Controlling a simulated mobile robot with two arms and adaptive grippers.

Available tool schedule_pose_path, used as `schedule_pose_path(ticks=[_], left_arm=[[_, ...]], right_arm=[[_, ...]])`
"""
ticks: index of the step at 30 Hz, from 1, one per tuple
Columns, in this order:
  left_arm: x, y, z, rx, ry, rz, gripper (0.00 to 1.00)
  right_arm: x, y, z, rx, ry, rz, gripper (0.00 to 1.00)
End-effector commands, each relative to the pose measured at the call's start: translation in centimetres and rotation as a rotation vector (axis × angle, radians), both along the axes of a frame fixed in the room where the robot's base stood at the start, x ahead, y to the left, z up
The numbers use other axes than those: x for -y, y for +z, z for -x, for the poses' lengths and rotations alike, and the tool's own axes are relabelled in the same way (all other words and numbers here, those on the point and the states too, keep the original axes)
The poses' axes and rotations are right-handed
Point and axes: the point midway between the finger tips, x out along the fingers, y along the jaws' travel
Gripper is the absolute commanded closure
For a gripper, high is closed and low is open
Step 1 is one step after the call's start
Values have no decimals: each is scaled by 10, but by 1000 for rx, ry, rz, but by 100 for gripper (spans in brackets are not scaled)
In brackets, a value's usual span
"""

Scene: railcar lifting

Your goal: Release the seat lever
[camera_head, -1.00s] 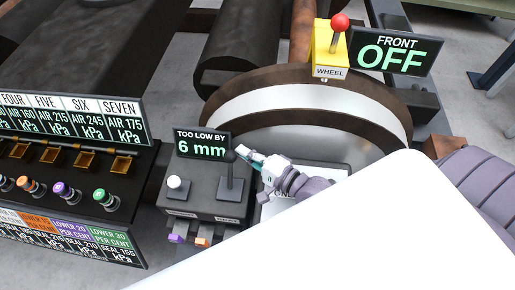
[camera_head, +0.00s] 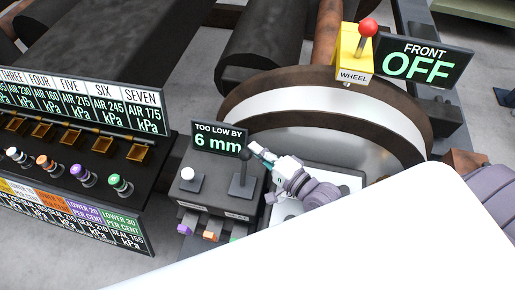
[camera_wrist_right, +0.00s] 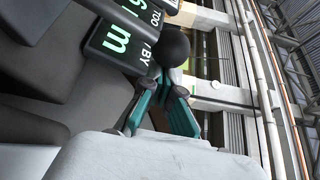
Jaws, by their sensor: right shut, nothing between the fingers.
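A dark control box (camera_head: 208,196) carries two upright levers. One has a white knob (camera_head: 188,173); the other has a black ball knob (camera_head: 245,155) on a dark stem. My left gripper is out of view.
A display (camera_head: 219,140) behind the box reads "TOO LOW BY 6 mm". A yellow WHEEL box (camera_head: 354,47) with a red-knobbed lever stands on the large wheel, beside a "FRONT OFF" sign (camera_head: 422,62). A panel with coloured knobs (camera_head: 83,174) is at the left.

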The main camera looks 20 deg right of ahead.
Motion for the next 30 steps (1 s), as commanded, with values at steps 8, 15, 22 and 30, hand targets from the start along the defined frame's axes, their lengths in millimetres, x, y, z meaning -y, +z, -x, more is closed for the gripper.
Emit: schedule_pose_path(ticks=[8, 15, 22, 30], left_arm=[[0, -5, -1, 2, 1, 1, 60], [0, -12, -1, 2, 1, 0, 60], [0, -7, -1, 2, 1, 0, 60], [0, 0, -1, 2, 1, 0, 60]], right_arm=[[-9, 7, 12, 119, 2, 78, 100], [-21, 15, 31, 303, 2, 204, 100], [-34, 21, 50, 381, 1, 256, 100], [-47, 20, 69, 380, 1, 257, 100]])
